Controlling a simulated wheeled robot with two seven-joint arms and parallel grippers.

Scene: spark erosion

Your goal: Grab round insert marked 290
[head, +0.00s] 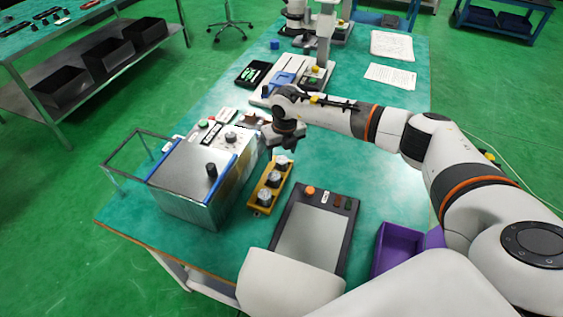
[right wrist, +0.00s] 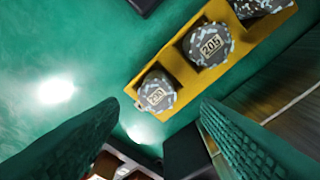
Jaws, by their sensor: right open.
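A yellow holder (head: 256,208) lies on the green table and carries three round inserts in a row. The right wrist view shows their dark, speckled tops with pale labels. The end insert (right wrist: 157,92) has a label that seems to read 290, and the middle insert (right wrist: 209,45) reads 205. The third insert (right wrist: 262,7) is cut off by the frame edge. My right gripper (head: 284,148) is open above the far end of the holder, by the end insert. Its fingers are apart with nothing between them. My left gripper is out of view.
A grey machine box (head: 195,180) with a clear frame stands close left of the holder. A dark-framed plate (head: 310,238) lies to the right, and a purple bin (head: 405,245) stands beyond it. The table right of my forearm is mostly clear.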

